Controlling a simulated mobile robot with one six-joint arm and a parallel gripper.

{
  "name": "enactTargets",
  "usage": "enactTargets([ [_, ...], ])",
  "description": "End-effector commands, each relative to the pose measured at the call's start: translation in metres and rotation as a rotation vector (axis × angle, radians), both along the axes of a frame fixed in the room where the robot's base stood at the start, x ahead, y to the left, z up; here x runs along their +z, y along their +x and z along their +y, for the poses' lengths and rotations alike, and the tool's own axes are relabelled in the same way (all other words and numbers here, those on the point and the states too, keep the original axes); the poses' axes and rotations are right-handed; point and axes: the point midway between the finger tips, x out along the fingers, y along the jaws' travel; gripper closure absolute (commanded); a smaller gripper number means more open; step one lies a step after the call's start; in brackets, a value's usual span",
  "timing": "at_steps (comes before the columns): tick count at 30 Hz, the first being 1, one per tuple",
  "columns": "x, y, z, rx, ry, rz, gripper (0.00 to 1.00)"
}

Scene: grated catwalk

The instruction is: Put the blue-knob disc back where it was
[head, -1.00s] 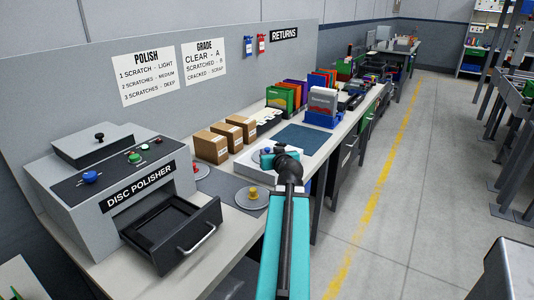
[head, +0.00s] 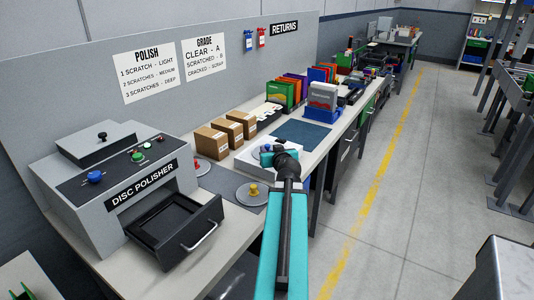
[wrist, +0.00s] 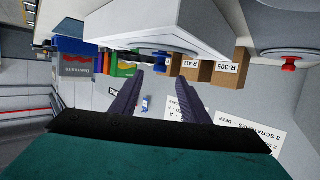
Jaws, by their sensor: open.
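The blue-knob disc (wrist: 160,52) sits on a white box (wrist: 200,25), seen upside down at the top of the wrist view. In the head view the white box (head: 245,162) stands on the bench, partly hidden by my arm. My gripper (wrist: 157,84) is open and empty. Its two dark fingers point toward the blue knob, which shows between and beyond their tips, apart from them. In the head view my gripper (head: 268,152) is over the box, and the disc cannot be told clearly there.
The disc polisher (head: 120,180) has its drawer (head: 175,226) open and empty. A yellow-knob disc (head: 252,193) and a red-knob disc (wrist: 290,58) lie nearby. Cardboard boxes (head: 212,142) stand behind. A blue-grey mat (head: 300,133) is bare. The floor aisle is clear.

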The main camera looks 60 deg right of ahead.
Motion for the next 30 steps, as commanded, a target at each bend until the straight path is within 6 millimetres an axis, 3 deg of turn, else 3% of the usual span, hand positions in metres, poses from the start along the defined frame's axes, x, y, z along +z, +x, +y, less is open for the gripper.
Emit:
enactTargets([
  [19, -0.010, 0.031, -0.032, 0.000, -0.001, 0.001, 0.58],
  [30, -0.014, 0.035, -0.035, 0.000, 0.000, 0.000, 0.58],
])
